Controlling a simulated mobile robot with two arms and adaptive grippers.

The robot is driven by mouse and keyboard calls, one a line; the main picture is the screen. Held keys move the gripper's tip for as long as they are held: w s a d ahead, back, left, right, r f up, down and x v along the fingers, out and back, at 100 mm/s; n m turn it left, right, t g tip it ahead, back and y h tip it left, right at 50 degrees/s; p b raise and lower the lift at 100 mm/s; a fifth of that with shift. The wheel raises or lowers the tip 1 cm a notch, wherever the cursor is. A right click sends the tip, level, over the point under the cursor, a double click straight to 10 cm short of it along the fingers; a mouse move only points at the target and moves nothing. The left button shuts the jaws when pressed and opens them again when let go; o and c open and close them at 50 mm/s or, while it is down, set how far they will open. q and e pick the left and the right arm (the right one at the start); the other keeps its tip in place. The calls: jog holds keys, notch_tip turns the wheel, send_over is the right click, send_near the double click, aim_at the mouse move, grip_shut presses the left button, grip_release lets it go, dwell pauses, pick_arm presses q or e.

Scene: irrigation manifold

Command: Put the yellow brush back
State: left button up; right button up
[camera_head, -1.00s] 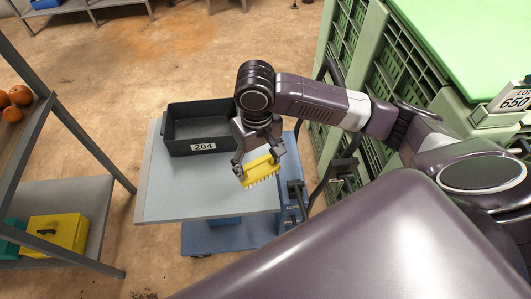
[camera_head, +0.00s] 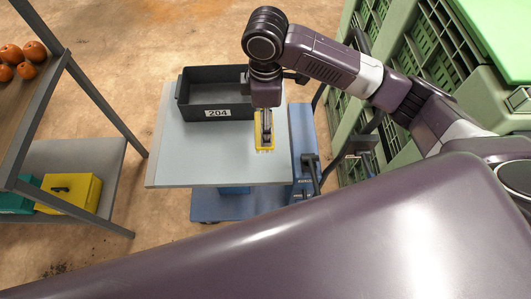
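The yellow brush (camera_head: 258,146) is under my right gripper (camera_head: 266,135) at the front right part of the grey cart top (camera_head: 200,160). My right gripper points down, and its dark fingers are closed on the brush. Pale bristles show along the brush's near edge. I cannot tell whether the brush touches the cart top or is just above it. A black bin labelled 204 (camera_head: 217,113) stands behind and to the left of the brush; the part of it I see inside looks empty. My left gripper is not in view.
A shelf rack (camera_head: 75,155) at left holds orange fruit (camera_head: 27,52) and a yellow box (camera_head: 72,192). Green crates (camera_head: 400,60) stand at right. The cart's dark handle (camera_head: 312,165) is right of the brush. The cart top's front left is clear.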

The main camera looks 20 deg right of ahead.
notch_tip(320, 180, down, 15)
jog(key=shift+f+p, duration=0.15)
jog(key=shift+p, duration=0.3)
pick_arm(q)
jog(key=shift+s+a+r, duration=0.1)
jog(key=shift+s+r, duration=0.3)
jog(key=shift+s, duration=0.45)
pick_arm(e)
jog(key=shift+f, duration=0.3)
jog(key=shift+f, duration=0.1)
jog(key=o, duration=1.1)
pick_arm(q)
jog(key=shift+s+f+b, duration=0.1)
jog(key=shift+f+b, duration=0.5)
jog(key=shift+b, duration=0.05)
pick_arm(e)
notch_tip(320, 180, up, 12)
jog(key=shift+r, duration=0.1)
